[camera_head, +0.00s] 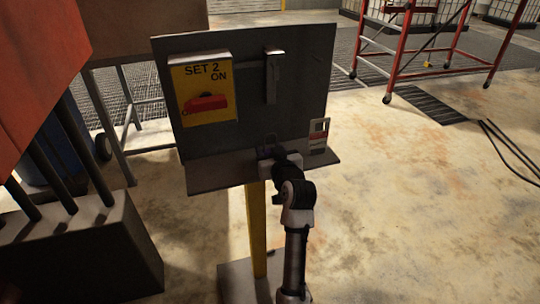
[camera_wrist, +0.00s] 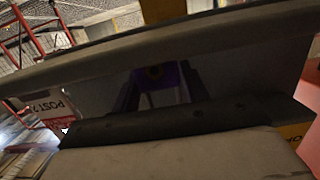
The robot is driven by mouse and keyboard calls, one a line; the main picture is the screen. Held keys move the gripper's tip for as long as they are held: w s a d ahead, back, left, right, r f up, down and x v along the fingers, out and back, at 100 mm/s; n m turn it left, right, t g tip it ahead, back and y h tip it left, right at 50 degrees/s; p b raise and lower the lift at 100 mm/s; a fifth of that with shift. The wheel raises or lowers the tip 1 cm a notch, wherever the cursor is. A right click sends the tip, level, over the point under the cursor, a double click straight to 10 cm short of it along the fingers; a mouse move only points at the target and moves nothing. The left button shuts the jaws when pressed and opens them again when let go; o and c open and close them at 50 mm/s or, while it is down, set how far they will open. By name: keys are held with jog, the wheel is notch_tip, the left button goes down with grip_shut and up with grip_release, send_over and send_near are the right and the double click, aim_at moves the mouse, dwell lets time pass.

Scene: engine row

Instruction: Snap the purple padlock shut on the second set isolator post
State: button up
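In the wrist view the purple padlock (camera_wrist: 165,78) is in dark shade between the two dark fingers of my gripper (camera_wrist: 160,92). The fingers flank it closely; whether they press on it is too dark to tell. In the head view my gripper (camera_head: 268,153) is at the lower middle of the grey panel, just above its bottom ledge, and mostly hides the padlock. The yellow SET 2 isolator (camera_head: 203,90) has a red handle (camera_head: 206,103) lying roughly level, under the word ON. A pale metal hasp-like strip (camera_head: 272,76) hangs on the panel's upper middle.
The grey panel (camera_head: 312,62) stands on a yellow post (camera_head: 257,230). A small tag (camera_head: 319,135) is right of my gripper; in the wrist view a label reads POST 2 (camera_wrist: 55,105). A grey block with dark bars (camera_head: 75,250) stands left.

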jog(key=c, duration=0.6)
notch_tip(320, 180, up, 10)
jog(key=shift+r+b, duration=0.1)
jog(key=shift+b, duration=0.75)
